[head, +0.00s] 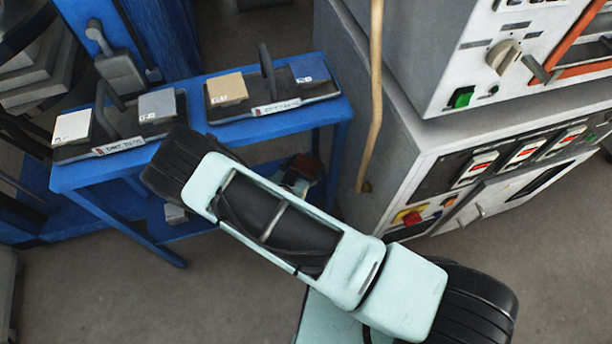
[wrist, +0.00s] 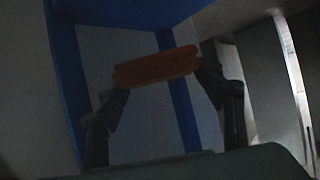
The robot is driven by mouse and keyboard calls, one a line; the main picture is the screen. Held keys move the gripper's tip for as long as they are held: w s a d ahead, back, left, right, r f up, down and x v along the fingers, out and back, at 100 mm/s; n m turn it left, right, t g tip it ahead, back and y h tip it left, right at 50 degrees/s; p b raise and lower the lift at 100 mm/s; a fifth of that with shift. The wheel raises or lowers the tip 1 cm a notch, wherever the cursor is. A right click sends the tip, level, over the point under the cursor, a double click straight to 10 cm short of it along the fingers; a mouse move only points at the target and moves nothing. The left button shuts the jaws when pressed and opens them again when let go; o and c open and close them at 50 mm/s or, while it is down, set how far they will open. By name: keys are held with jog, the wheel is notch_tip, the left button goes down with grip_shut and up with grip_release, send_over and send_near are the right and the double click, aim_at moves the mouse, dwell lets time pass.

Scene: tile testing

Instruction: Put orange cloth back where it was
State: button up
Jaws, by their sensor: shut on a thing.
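An orange, flat, folded-looking piece that fits the orange cloth (wrist: 155,67) shows in the wrist view, held up between the two dark fingers of my gripper (wrist: 163,80). The fingers are shut on it, one at each end. The wrist view is dark, so the cloth's texture is not clear.
The blue table (head: 262,124) carries two black trays (head: 290,104) (head: 118,148) with tile samples and upright handles. A dark reddish item (head: 304,168) shows below the tabletop, partly behind my arm. Grey machines (head: 395,130) with a wooden stick (head: 374,100) stand right. Floor in front is clear.

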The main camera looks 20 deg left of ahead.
aim_at(302, 174)
notch_tip(302, 174, down, 3)
jog(key=shift+a+f+b, duration=0.1)
jog(key=shift+a+b, duration=0.05)
jog(key=shift+b, duration=0.3)
notch_tip(302, 174, down, 3)
jog(key=shift+f+b, duration=0.1)
jog(key=shift+b, duration=0.6)
jog(key=shift+d+f, duration=0.2)
jog(key=shift+f, duration=0.05)
jog(key=shift+f, duration=0.1)
jog(key=o, duration=0.9)
jog(key=shift+b, duration=0.3)
jog(key=shift+s+a+r+p, duration=0.1)
jog(key=shift+s+r+p, duration=0.15)
jog(key=shift+r+p, duration=0.1)
jog(key=p+v, duration=0.2)
jog(key=v, duration=0.9)
jog(key=shift+s+p, duration=0.2)
jog(key=shift+p, duration=0.1)
